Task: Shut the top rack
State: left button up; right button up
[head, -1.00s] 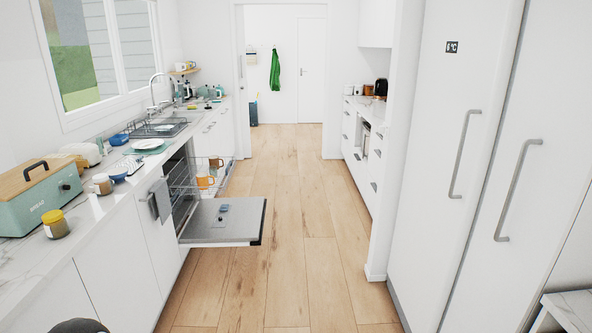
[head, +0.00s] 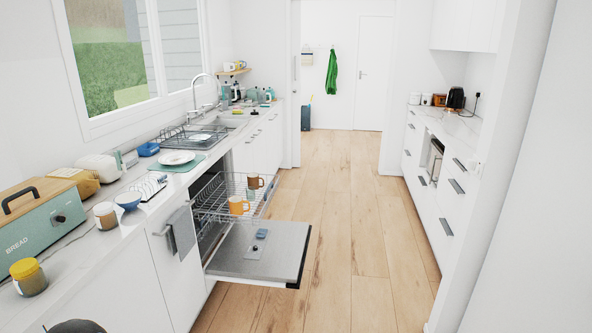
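The dishwasher stands open under the counter on the left, its door (head: 262,254) folded down flat over the floor. The wire top rack (head: 222,204) is pulled out above the door. An orange mug (head: 238,206) and a brown mug (head: 255,182) sit in the rack. Neither gripper shows; only a dark rounded shape, whose identity I cannot tell, is at the bottom left edge.
The counter at left carries a bread box (head: 40,228), a yellow-lidded jar (head: 28,277), a blue bowl (head: 128,200) and a white plate (head: 177,157). A grey towel (head: 181,231) hangs beside the dishwasher. The wooden floor (head: 335,230) right of the door is clear.

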aim_at(271, 185)
jog(key=u, duration=0.15)
jog(key=i, duration=1.7)
jog(key=z, duration=0.5)
jog(key=i, duration=1.35)
jog(key=u, duration=0.3)
